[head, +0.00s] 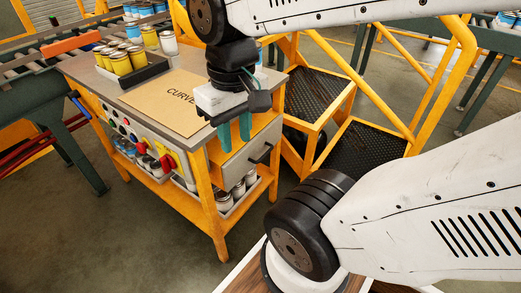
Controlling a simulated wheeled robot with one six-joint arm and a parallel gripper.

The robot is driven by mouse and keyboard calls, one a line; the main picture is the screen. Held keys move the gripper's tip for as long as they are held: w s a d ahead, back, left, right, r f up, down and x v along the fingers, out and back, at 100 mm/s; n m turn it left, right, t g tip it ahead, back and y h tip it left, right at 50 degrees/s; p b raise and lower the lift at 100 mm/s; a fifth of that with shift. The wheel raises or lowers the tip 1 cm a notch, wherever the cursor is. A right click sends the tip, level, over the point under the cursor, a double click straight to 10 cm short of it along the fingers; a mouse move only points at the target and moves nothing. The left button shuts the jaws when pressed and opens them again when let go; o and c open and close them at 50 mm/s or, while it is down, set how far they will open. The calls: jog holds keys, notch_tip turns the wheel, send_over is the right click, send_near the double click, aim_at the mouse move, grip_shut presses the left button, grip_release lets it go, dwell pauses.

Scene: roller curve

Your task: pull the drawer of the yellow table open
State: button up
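The yellow table (203,190) stands left of centre, with a grey top and yellow legs. Its drawer (247,158) has a grey front with a dark bar handle (262,153), on the table's right-hand side. The drawer front looks to stand out a little from the frame, but I cannot tell how far. My gripper (235,136) points down with two teal fingers, in front of or above the drawer's left part, left of the handle. A gap shows between the fingers and nothing is seen between them. I cannot tell whether they touch the drawer.
Cans stand on the lower shelf. A yellow step unit (350,118) stands close to the right of the drawer. Grey floor is free in front.

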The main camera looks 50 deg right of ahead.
jog(key=w+d+f+m+g+y, duration=0.1)
jog(key=w+d+f+m+y, duration=0.25)
jog(key=f, duration=0.25)
jog(key=w+d+f+m+g+y, duration=0.2)
jog(key=d+f+m+y, duration=0.1)
jog(key=d+f+y, duration=0.15)
jog(key=m+t+h, duration=0.7)
jog(key=m+t, duration=0.2)
jog(key=t, duration=0.9)
send_near(267, 152)
jog(key=w+f, duration=0.2)
jog(key=w, duration=0.1)
jog(key=x, duration=0.7)
jog(key=shift+r, duration=0.3)
jog(key=shift+c, duration=0.3)
grip_shut()
